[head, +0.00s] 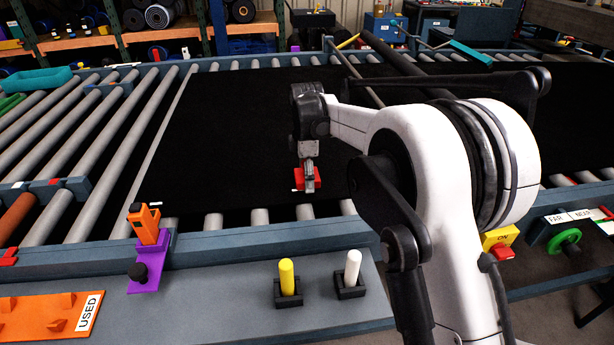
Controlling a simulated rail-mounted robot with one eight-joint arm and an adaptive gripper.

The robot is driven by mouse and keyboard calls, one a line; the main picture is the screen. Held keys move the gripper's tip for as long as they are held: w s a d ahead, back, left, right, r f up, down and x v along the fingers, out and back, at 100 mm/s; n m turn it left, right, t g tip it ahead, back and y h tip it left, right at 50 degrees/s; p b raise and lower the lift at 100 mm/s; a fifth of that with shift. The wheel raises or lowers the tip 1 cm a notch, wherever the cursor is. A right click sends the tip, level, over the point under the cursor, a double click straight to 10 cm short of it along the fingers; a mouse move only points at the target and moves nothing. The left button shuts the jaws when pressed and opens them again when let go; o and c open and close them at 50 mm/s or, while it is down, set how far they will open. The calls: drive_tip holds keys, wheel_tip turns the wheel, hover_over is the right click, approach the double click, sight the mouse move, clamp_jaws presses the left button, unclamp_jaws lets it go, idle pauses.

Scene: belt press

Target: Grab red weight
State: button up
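The red weight (313,184) is a small red block over the black belt, near the middle of the head view. A small white bit shows at its left edge. My gripper (308,173) points down at the end of my arm, and its fingers overlap the red weight. The fingers hide part of the weight. They are too small here to tell whether they are closed on it, or whether it rests on the belt.
The black belt (230,130) lies wide and mostly clear on grey rollers. On the front ledge stand a yellow peg (287,278), a white peg (352,268) and an orange tool in a purple holder (149,267). An orange "USED" tray (40,315) lies at front left.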

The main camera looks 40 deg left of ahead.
clamp_jaws()
idle(0.4)
drive_tip(key=shift+r, duration=0.15)
drive_tip(key=shift+r, duration=0.6)
wheel_tip(320, 180, up, 3)
drive_tip(key=shift+f+b, duration=0.1)
drive_tip(key=shift+b, duration=0.35)
drive_tip(key=s+a+r+b, duration=0.1)
drive_tip(key=s+a+r, duration=0.2)
drive_tip(key=s+r, duration=0.3)
drive_tip(key=s, duration=0.5)
drive_tip(key=shift+s+r+b, duration=0.15)
drive_tip(key=shift+r+b, duration=0.15)
drive_tip(key=shift+r, duration=0.1)
